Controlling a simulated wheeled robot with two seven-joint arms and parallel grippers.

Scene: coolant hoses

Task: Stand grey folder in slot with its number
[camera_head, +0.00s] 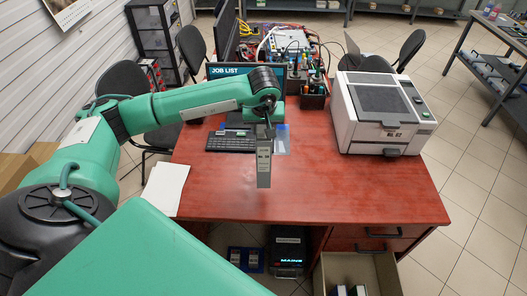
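My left arm reaches in from the left over the red desk. Its gripper (265,131) is small and dark here and points down. A grey folder (264,168) with a pale label hangs upright from it above the desk, and the gripper appears shut on its top edge. The label's number is too small to read. An open box or drawer (327,283) at the bottom, below the desk's front edge, has a few upright dark and white items in it. It is cut off by the frame, and no slot numbers can be read. My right gripper is not in view.
On the desk (310,195) stand a white printer (382,112), a black keyboard (229,141), white papers (165,188) and a monitor reading JOB LIST (228,71). Pen holders and cables crowd the back. A black unit (288,254) sits under the desk. The desk's front middle is clear.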

